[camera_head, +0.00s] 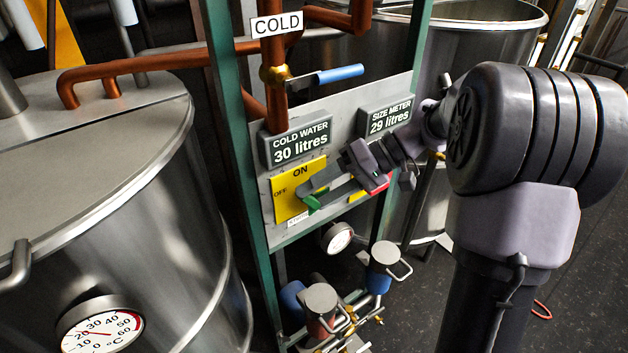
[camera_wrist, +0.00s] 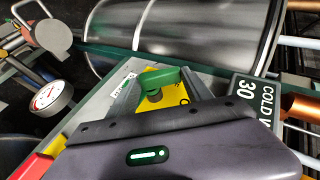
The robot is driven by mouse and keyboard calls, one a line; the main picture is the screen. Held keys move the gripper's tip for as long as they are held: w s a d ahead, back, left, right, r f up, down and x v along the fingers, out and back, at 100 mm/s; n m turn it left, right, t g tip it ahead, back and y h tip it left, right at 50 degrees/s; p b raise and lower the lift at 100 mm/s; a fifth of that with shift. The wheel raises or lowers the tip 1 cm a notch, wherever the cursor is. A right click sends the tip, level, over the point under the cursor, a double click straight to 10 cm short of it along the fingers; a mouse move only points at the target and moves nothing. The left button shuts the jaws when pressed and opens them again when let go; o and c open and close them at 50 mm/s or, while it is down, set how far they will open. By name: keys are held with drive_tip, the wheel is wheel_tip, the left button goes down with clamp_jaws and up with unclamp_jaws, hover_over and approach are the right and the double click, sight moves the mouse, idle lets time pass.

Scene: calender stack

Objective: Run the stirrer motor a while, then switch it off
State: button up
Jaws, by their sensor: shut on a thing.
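The yellow switch plate (camera_head: 288,196) with ON at the top and OFF at the left is on the grey panel. Its green handle (camera_head: 312,203) shows low on the plate, partly hidden by my gripper (camera_head: 322,192). In the wrist view the green handle (camera_wrist: 160,78) lies between the two grey fingers of my gripper (camera_wrist: 162,84), which is shut on it. Part of the yellow plate (camera_wrist: 178,95) shows behind it. A small white label (camera_head: 297,218) is under the plate, too small to read surely. Which mark the handle points to, I cannot tell.
Above are the cold water display (camera_head: 297,146) reading 30 litres and the size meter (camera_head: 388,119) reading 29 litres. A blue-handled valve (camera_head: 338,74) sits on the copper pipe. A steel vessel (camera_head: 170,200) stands left. Pumps (camera_head: 320,300) and a gauge (camera_head: 337,237) are below.

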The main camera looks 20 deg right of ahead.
drive_tip(key=y, duration=0.1)
drive_tip(key=y+p, duration=0.1)
drive_tip(key=shift+w+d+f+m+g+y, duration=0.1)
drive_tip(key=shift+w+d+m+g+y, duration=0.05)
drive_tip(key=shift+d+m+g+y, duration=0.2)
drive_tip(key=shift+w+d+f+m+y+p, duration=0.15)
drive_tip(key=shift+m+y+p, duration=0.1)
drive_tip(key=shift+y, duration=0.4)
drive_tip(key=shift+s+d+f+m+y+p, duration=0.1)
drive_tip(key=shift+f+m+y+p, duration=0.15)
drive_tip(key=shift+y, duration=0.4)
drive_tip(key=shift+w+d+f+m+y+p, duration=0.15)
drive_tip(key=shift+m+y+p, duration=0.15)
drive_tip(key=shift+y, duration=0.35)
drive_tip(key=shift+s, duration=0.1)
drive_tip(key=o, duration=1.4)
drive_tip(key=shift+c, duration=0.2)
